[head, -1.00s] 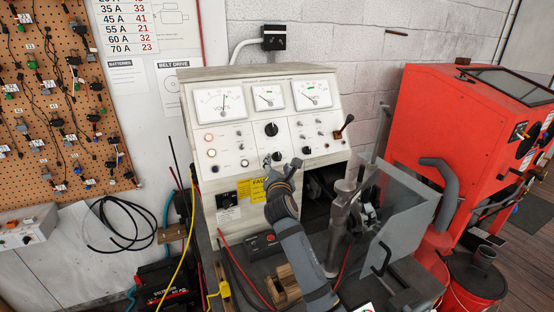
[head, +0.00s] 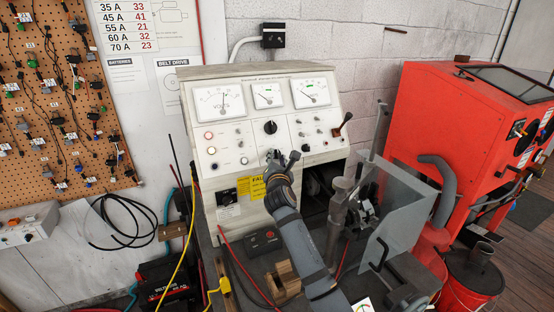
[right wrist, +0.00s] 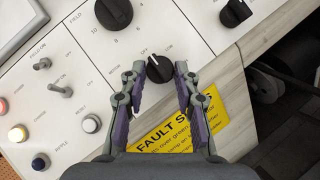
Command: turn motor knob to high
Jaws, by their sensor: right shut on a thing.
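The motor knob (right wrist: 159,68) is a round black knob with a white pointer mark, low on the pale test bench panel (head: 232,165). In the right wrist view the mark points up and left, and small printed labels surround the knob. The two fingers of my right gripper (right wrist: 160,72) are closed on the knob from both sides. In the head view my right gripper (head: 281,158) is at the panel's lower middle and largely hides the knob. My left gripper is not in view.
A larger black field knob (right wrist: 113,12) sits above left of the motor knob, with another black knob (right wrist: 235,12) at upper right. Toggle switches and coloured buttons are to the left. A clear shield (head: 405,215) and a red cabinet (head: 440,125) stand to the right.

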